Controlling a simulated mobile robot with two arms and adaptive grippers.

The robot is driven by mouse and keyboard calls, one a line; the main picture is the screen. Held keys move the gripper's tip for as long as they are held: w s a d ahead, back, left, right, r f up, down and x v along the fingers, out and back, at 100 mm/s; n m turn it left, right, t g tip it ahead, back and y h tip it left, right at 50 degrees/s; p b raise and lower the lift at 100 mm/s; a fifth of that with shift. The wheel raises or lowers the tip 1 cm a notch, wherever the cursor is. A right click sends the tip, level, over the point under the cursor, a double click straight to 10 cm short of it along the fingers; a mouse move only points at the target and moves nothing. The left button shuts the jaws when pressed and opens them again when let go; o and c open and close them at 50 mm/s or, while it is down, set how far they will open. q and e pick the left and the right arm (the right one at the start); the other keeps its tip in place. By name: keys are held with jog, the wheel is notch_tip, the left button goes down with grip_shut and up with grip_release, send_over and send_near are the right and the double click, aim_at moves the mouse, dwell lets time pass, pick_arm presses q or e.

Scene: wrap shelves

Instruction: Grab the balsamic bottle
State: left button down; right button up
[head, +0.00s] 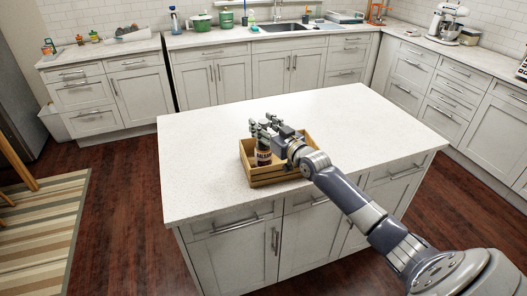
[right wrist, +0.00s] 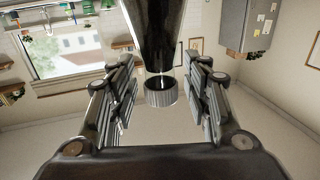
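The balsamic bottle (head: 263,157) stands in a wooden crate (head: 276,178) on the island; its pale label shows, and its top is hidden behind my right gripper (head: 264,127). In the right wrist view, the dark bottle (right wrist: 160,30) and its ridged cap (right wrist: 160,92) sit between the two fingers. The fingers are spread, with a visible gap on each side of the bottle. My left gripper is not in view.
The white island top (head: 350,120) is clear around the crate. Counters along the walls hold a sink (head: 284,27), a stand mixer (head: 446,22), green pots (head: 226,19) and small items, apart from the island. A striped rug (head: 45,235) lies at left.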

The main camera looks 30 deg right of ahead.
grip_shut()
jog(key=shift+r, duration=0.1)
